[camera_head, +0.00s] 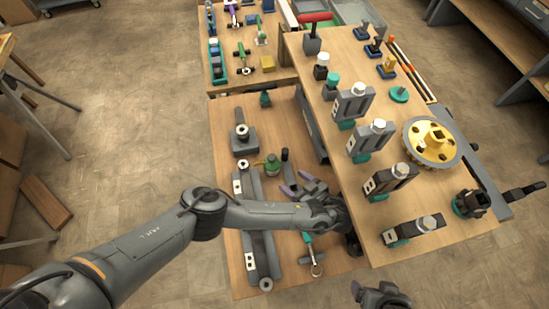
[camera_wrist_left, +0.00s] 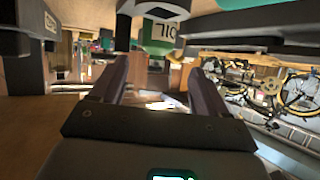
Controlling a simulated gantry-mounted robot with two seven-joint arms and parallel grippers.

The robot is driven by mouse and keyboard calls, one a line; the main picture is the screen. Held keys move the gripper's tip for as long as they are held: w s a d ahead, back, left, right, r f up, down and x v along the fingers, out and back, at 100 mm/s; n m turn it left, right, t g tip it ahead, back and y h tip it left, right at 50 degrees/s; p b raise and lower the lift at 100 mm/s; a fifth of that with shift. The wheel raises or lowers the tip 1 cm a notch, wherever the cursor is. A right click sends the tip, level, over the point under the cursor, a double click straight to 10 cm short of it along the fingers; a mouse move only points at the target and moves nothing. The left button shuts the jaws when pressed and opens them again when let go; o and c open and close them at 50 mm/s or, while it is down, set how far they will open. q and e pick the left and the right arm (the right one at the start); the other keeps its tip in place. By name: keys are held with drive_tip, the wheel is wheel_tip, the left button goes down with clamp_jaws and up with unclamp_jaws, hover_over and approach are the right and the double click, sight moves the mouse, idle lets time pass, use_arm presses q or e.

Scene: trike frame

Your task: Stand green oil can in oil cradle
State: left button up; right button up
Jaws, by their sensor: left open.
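The green oil can (camera_head: 272,164), with a yellowish top, stands on the lower wooden table beside a dark post (camera_head: 285,156). My left gripper (camera_head: 296,183) is open just to its lower right, with purple-grey fingers pointing towards it and apart from it. In the left wrist view the open fingers (camera_wrist_left: 160,82) have nothing between them. Beyond them is a green surface with a white label (camera_wrist_left: 167,33) reading OIL upside down, beside a dark ring-like part (camera_wrist_left: 150,8). I cannot tell which part is the oil cradle. A dark part (camera_head: 381,294) at the bottom edge looks like my right gripper; its jaws are unclear.
A grey block with a post (camera_head: 243,140) and long grey rails (camera_head: 262,240) lie left of the gripper. The raised wooden table (camera_head: 345,190) on the right holds several grey clamp-like fixtures and a yellow gear wheel (camera_head: 432,141). Bare wood shows at the lower table's upper left.

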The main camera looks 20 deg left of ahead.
sight(276, 167)
use_arm(q)
drive_tip(key=shift+w+a+f+b, duration=0.2)
drive_tip(key=shift+w+a+b, duration=0.05)
drive_tip(key=shift+w+b, duration=0.3)
drive_tip(key=b+x, duration=0.2)
drive_tip(key=x, duration=0.1)
drive_tip(key=shift+s+a+b, duration=0.15)
drive_tip(key=shift+b, duration=0.2)
drive_tip(key=shift+w+a+f+b, duration=0.1)
drive_tip(key=shift+w+a+b, duration=0.2)
drive_tip(key=shift+a+b, duration=0.2)
drive_tip(key=shift+w+a+f+b, duration=0.2)
drive_tip(key=shift+a+f+b, duration=0.1)
drive_tip(key=shift+a+b, duration=0.15)
drive_tip(key=b+x, duration=0.2)
drive_tip(key=shift+a+f, duration=0.1)
drive_tip(key=shift+a, duration=0.3)
drive_tip(key=shift+w+a+f, duration=0.15)
drive_tip(key=shift+w+a, duration=0.25)
drive_tip(key=shift+a, duration=0.15)
